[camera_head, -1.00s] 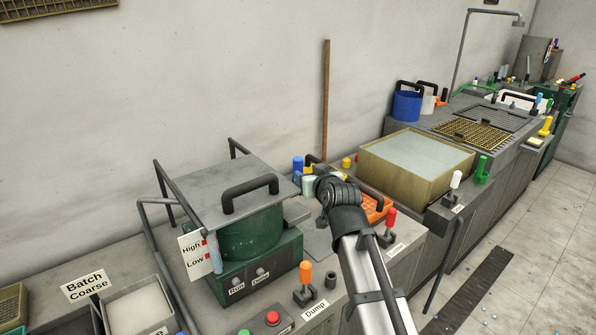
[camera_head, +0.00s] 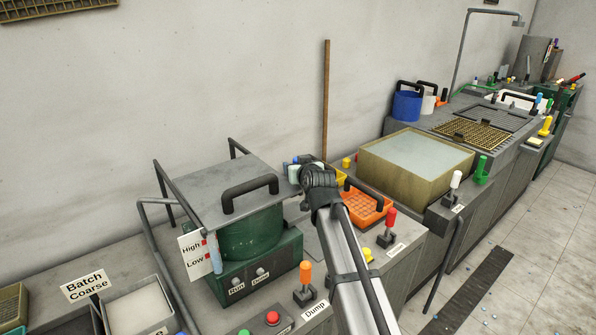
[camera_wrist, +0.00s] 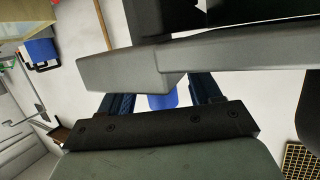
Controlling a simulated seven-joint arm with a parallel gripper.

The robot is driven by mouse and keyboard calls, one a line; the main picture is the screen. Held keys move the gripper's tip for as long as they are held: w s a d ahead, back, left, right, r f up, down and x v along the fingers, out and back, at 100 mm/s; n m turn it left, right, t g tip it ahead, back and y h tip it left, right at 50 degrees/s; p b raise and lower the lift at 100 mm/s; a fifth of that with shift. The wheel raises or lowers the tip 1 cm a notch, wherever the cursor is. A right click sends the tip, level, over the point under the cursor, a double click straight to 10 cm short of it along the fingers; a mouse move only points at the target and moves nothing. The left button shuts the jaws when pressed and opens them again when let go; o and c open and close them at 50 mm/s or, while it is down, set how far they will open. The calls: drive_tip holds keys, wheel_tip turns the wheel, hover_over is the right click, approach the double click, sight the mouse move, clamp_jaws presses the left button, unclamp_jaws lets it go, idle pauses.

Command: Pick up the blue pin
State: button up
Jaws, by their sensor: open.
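A blue piece, which looks like the blue pin (camera_wrist: 163,101), shows between my two dark blue fingers in the wrist view. Its upper part is hidden behind a grey bar that crosses the view. My gripper (camera_wrist: 163,93) is open around it, with gaps visible on both sides; contact cannot be made out. In the head view my gripper (camera_head: 302,165) is beside the right edge of the green machine's grey top, and my wrist hides most of the spot where the pin stands.
The green machine (camera_head: 250,237) with its grey top and black handle (camera_head: 250,190) is close on the left. An orange tray (camera_head: 368,211) and a red-topped lever (camera_head: 389,222) are on the right. A large tan basin (camera_head: 415,165) stands behind; a wooden stick (camera_head: 326,100) leans on the wall.

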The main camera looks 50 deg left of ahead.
drive_tip(key=shift+c, duration=0.2)
drive_tip(key=c, duration=1.1)
drive_tip(key=shift+o, duration=0.2)
wheel_tip(320, 180, up, 10)
idle(0.6)
